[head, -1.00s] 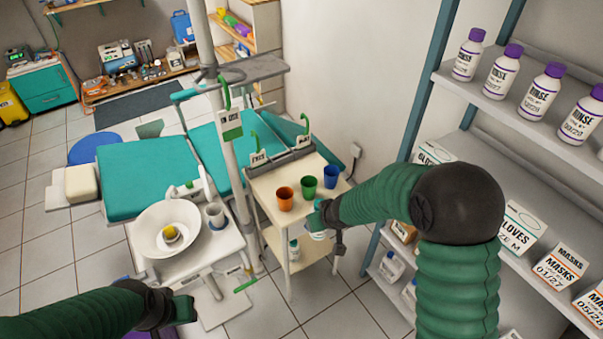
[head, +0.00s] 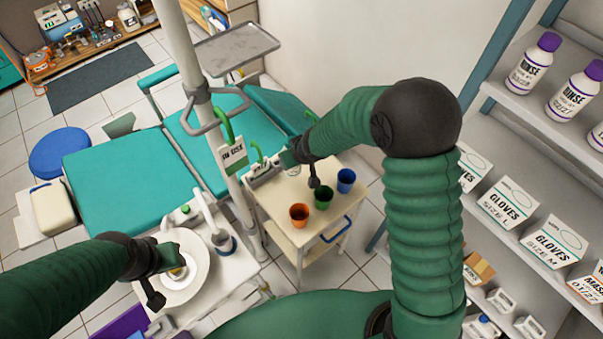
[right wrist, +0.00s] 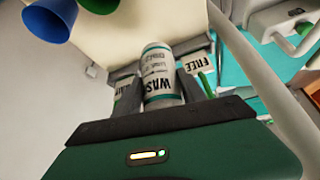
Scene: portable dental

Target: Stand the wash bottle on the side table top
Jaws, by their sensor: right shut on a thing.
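My right gripper (head: 306,168) is over the back part of the side table top (head: 268,203) in the head view. In the right wrist view it is shut on the wash bottle (right wrist: 160,72), a white bottle with green bands and "WASH" lettering, gripped between the two fingers. The cream table top (right wrist: 125,25) lies beyond the bottle there. In the head view the bottle is mostly hidden by my gripper, so I cannot tell whether its base touches the table. My left gripper (head: 168,275) is over the white basin; its jaw opening is unclear.
Orange (head: 298,214), green (head: 323,197) and blue (head: 346,180) cups stand along the table's front and right. Green-hooked tags, one reading "FREE" (right wrist: 197,67), are at the back. A pole (head: 205,120) stands left; shelves of gloves (head: 556,243) are right.

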